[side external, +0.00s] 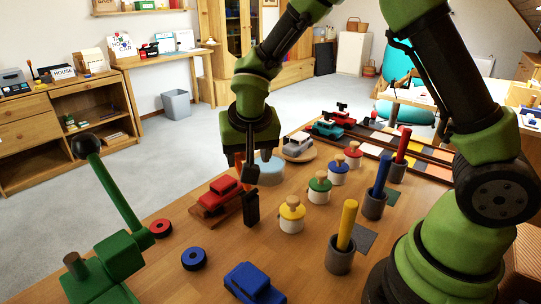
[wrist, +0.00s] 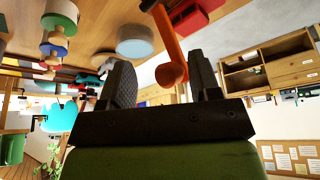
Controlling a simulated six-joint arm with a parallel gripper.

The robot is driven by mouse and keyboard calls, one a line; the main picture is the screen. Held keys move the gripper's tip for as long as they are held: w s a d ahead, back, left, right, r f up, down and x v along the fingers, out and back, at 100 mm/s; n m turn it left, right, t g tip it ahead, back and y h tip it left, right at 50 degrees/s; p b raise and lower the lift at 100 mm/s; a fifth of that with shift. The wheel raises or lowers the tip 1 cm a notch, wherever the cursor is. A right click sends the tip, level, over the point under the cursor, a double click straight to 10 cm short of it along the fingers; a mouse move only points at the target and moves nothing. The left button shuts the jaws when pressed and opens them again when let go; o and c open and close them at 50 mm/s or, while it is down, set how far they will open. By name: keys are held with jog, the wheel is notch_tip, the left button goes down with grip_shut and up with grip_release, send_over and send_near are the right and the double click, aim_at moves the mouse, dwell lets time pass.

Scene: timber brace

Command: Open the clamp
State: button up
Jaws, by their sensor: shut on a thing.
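My gripper (side external: 250,198) points down over the table, beside a red toy car on a wooden block. In the wrist view, my gripper (wrist: 162,78) has a dark finger on each side of an orange lever (wrist: 173,40) with a rounded end, and is shut on it. A small part of the orange lever (side external: 239,163) shows behind the gripper in the side view. The lever looks like the clamp's handle; the clamp's body is hidden. A green device (side external: 105,270) with a raised lever and black knob stands at the front left.
The red car (side external: 221,190) and a pale blue round piece (side external: 271,172) are close to my gripper. Several knobbed cylinders, such as the yellow one (side external: 292,214), and coloured rods in cups stand to the right. A blue car (side external: 252,284) and two rings lie in front.

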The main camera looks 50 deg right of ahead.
jog(key=s+a+r, duration=0.2)
jog(key=s+r, duration=0.1)
jog(key=s, duration=0.5)
jog(key=shift+s, duration=0.2)
dwell(0.4)
jog(key=shift+r, duration=0.15)
jog(key=v, duration=0.9)
jog(key=shift+r, duration=0.4)
jog(key=shift+s+a, duration=0.1)
jog(key=shift+s, duration=0.05)
jog(key=s+d+r+n+t+y, duration=0.2)
jog(key=s+d+n+t+y, duration=0.1)
jog(key=s, duration=0.6)
jog(key=shift+r+y, duration=0.35)
jog(key=shift+y, duration=0.55)
jog(key=shift+s, duration=0.1)
